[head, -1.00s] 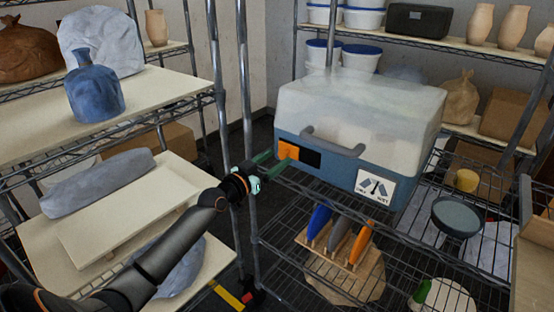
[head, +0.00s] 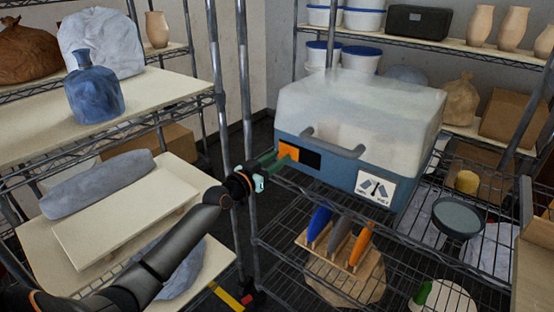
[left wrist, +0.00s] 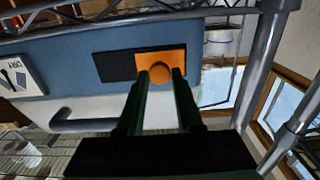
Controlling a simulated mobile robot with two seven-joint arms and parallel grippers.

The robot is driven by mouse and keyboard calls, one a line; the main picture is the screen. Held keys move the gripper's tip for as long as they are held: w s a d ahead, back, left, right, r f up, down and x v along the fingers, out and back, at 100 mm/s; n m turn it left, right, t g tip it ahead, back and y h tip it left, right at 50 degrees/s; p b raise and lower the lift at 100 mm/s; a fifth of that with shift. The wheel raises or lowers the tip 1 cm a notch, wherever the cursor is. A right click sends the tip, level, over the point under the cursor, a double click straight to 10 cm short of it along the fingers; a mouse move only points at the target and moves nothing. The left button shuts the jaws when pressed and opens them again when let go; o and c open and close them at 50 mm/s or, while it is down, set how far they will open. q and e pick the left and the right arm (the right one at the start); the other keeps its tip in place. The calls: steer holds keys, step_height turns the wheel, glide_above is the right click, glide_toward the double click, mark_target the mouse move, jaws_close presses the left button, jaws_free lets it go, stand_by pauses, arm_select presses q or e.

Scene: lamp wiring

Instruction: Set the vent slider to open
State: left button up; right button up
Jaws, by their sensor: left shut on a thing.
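The vent slider is an orange plate (head: 288,151) on the front of a blue box with a cloudy clear lid (head: 360,100). The plate sits at the left end, beside a black opening (head: 311,159). In the left wrist view, which looks upside down, the orange plate (left wrist: 174,58) has a round orange knob (left wrist: 160,72) and the black opening (left wrist: 115,67) lies to its left. My left gripper (head: 272,161) reaches the plate from the left. Its two green fingers (left wrist: 160,84) are shut on the knob, one on each side. My right gripper is not in view.
The box stands on a wire shelf with a grey handle (head: 334,142) and a dial label (head: 375,188) on its front. A rack post (head: 246,120) stands close to my left wrist. Below is a wooden rack (head: 342,243) with coloured tools.

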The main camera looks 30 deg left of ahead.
arm_select(q)
jaws_close()
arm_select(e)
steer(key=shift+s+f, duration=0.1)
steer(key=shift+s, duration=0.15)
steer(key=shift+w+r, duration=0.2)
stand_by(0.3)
arm_select(q)
steer(key=d+p, duration=0.2)
steer(key=p, duration=0.1)
steer(key=shift+s+d+r, duration=0.1)
steer(key=shift+d+r, duration=0.2)
steer(key=shift+d, duration=0.05)
steer(key=d+p, duration=0.2)
steer(key=d, duration=0.1)
steer(key=shift+s+f+p, duration=0.15)
steer(key=shift+p, duration=0.15)
steer(key=shift+d+f, duration=0.1)
steer(key=shift+d, duration=0.15)
steer(key=shift+f, duration=0.1)
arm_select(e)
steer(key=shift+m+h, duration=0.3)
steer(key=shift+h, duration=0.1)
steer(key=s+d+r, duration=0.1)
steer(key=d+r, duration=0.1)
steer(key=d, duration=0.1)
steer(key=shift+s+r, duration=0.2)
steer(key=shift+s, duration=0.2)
arm_select(q)
steer(key=shift+d, duration=0.1)
